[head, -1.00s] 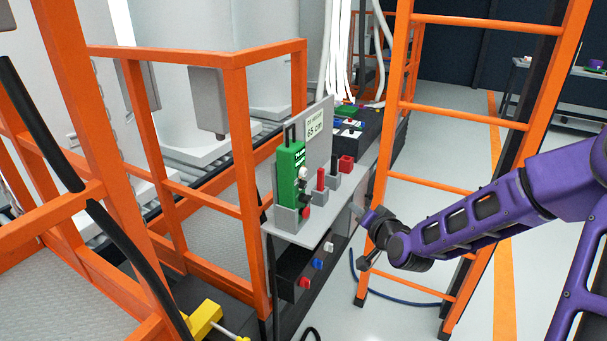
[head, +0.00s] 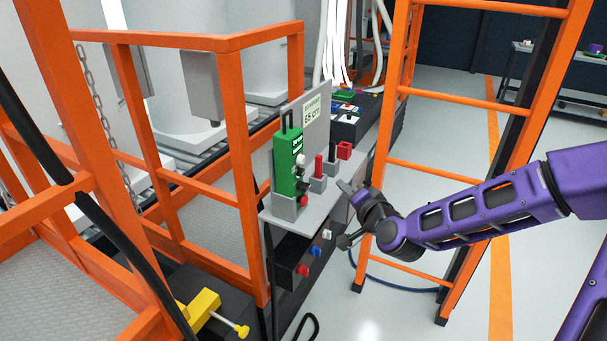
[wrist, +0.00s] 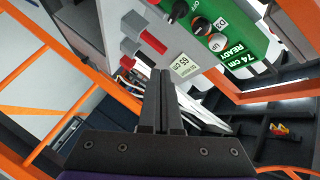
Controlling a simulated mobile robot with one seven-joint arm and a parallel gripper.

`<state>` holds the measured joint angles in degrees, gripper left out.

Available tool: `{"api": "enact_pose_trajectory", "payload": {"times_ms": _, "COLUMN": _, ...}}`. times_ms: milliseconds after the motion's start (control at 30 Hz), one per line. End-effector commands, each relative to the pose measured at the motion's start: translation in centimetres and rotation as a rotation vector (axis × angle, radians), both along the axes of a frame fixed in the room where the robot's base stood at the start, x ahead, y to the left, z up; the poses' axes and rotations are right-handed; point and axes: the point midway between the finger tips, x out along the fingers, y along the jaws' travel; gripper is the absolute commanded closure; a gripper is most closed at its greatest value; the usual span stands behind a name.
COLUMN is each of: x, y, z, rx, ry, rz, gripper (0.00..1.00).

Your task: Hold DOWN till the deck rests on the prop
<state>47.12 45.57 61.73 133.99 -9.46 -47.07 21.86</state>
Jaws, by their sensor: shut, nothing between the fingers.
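The green control box (head: 287,163) stands upright in a grey holder on the shelf. It carries a pale button, a dark one and a red one. In the wrist view the box (wrist: 235,35) reads "74 cm READY", with a light button marked UP (wrist: 217,42) and a black knob (wrist: 200,24). A sign (head: 313,111) behind it reads 65 cm. My gripper (head: 344,186) is right of the box, apart from it. Its fingers (wrist: 164,75) are together and empty. The deck (head: 55,260) has grey tread plate and orange rails. I cannot identify the prop with certainty.
An orange ladder (head: 455,100) rises close behind my arm. A yellow block with a rod (head: 205,310) lies low at the deck. Open floor is at right.

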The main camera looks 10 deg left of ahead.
Motion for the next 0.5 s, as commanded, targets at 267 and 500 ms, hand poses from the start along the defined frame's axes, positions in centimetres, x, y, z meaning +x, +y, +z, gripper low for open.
{"api": "enact_pose_trajectory", "payload": {"times_ms": 267, "x": 1.3, "y": 4.0, "z": -0.1, "rx": 0.0, "ry": -0.002, "rz": 0.005, "gripper": 1.0}}
{"api": "enact_pose_trajectory", "payload": {"times_ms": 500, "x": 2.2, "y": 6.2, "z": -0.1, "rx": -0.001, "ry": -0.002, "rz": 0.002, "gripper": 1.0}}
